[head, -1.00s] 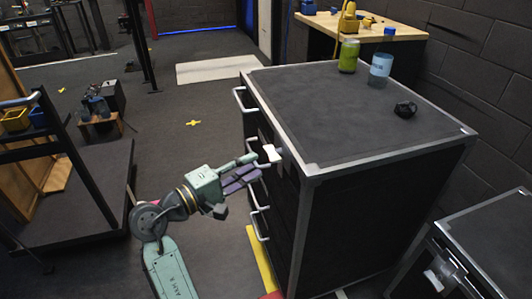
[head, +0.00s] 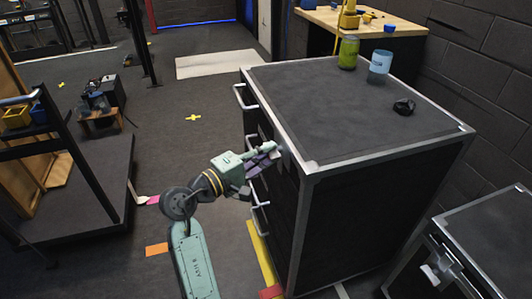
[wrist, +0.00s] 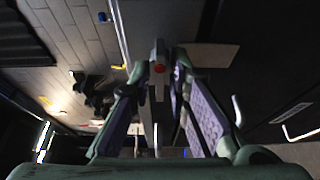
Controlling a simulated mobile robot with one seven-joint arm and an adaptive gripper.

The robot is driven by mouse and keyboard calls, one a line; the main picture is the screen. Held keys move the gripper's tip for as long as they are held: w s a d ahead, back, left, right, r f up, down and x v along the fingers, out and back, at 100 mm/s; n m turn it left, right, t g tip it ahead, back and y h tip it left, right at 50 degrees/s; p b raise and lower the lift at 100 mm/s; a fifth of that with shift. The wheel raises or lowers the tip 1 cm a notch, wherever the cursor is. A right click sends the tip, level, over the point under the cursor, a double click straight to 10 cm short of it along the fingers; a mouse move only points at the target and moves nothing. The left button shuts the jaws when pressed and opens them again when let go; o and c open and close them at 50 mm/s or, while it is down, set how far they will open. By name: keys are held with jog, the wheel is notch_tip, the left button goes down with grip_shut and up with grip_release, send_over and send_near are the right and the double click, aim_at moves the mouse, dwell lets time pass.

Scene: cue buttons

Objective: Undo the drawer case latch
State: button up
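The drawer case (head: 375,110) is a dark cabinet with pale metal edges, and bar handles run down its left face. My gripper (head: 268,153) is at that face near the top front corner, with its tips close to the small pale latch (head: 278,149). The fingers partly hide the latch. In the wrist view my gripper (wrist: 168,72) has its purple-padded fingers apart, with a gap between them. A small grey piece with an orange-red spot (wrist: 159,68) shows at the tips; I cannot tell whether they touch it.
A lower dark case (head: 485,235) is at right. A dark cart (head: 75,190) stands at left. Floor between is mostly clear.

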grip_shut()
jog(key=shift+f+b, duration=0.15)
jog(key=shift+b, duration=0.3)
jog(key=m+h+b, duration=0.2)
jog(key=m+b, duration=0.3)
jog(key=b, duration=0.3)
jog(key=m+g+h+b, duration=0.1)
jog(key=m+h+b, duration=0.1)
jog(key=m+b, duration=0.3)
jog(key=f+m+h+b, duration=0.1)
jog(key=m+b, duration=0.4)
jog(key=b, duration=0.6)
jog(key=shift+w+a+m+g+h, duration=0.15)
jog(key=shift+m+g+h, duration=0.15)
jog(key=shift+m+h, duration=0.15)
jog(key=m+g+b, duration=0.1)
jog(key=m+b, duration=0.1)
jog(key=m+g+h+b, duration=0.1)
jog(key=m+b, duration=0.1)
jog(key=m+g+b, duration=0.1)
jog(key=m+b, duration=0.1)
jog(key=shift+w+r+h, duration=0.1)
jog(key=shift+r+h, duration=0.2)
jog(key=shift+h, duration=0.05)
jog(key=shift+r+m, duration=0.1)
jog(key=shift+m, duration=0.35)
jog(key=shift+o, duration=2.2)
grip_release()
